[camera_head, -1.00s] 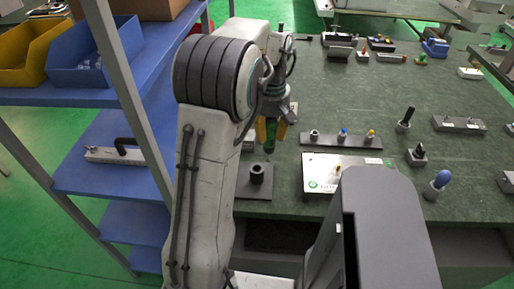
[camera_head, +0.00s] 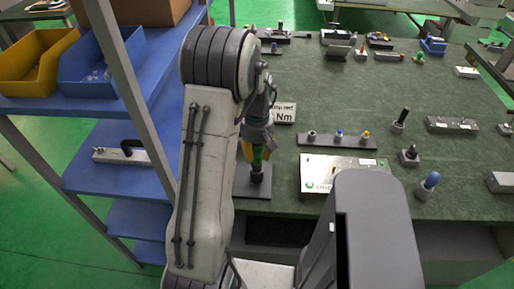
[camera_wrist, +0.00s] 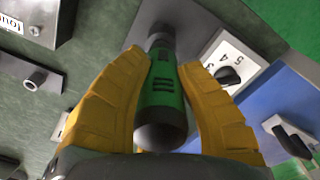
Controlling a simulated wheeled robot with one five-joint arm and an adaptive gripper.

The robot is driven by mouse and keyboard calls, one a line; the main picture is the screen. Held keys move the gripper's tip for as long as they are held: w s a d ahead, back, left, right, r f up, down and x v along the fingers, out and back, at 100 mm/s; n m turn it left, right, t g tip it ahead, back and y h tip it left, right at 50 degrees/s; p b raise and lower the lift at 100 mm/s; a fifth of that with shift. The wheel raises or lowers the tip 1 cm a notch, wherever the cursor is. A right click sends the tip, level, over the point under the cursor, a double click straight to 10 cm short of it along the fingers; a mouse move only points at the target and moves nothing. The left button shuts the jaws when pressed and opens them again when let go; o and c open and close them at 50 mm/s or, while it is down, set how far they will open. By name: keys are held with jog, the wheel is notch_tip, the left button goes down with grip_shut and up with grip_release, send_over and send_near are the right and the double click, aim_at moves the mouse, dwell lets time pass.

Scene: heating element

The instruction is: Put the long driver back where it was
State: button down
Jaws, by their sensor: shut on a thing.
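The long driver, with a green handle and dark ends, is upright between the yellow fingers of my gripper (camera_head: 257,146). In the head view its green part (camera_head: 257,158) shows just below the fingers. In the wrist view the handle (camera_wrist: 161,92) lies between both fingers (camera_wrist: 163,62), which are shut on it. The dark round holder on a square base plate (camera_head: 243,191) is directly below the driver. The driver's lower end meets the holder; I cannot tell how deep it sits. The holder's collar (camera_wrist: 160,36) shows at the far end in the wrist view.
A dark rack with several small bits (camera_head: 339,141) and a white labelled box (camera_head: 322,172) stand to the right. A box marked Nm (camera_head: 284,113) is behind the gripper. The blue shelf (camera_head: 90,178) and its post (camera_head: 130,90) are close on the left.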

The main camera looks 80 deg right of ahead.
jog(key=shift+f, duration=0.25)
jog(key=shift+f, duration=0.15)
jog(key=c, duration=1)
grip_release()
jog(key=shift+r, duration=1.25)
jog(key=shift+r+b, duration=0.35)
jog(key=shift+b, duration=0.5)
jog(key=shift+a+r+b, duration=0.1)
jog(key=shift+r+b, duration=2.3)
jog(key=shift+r, duration=2.2)
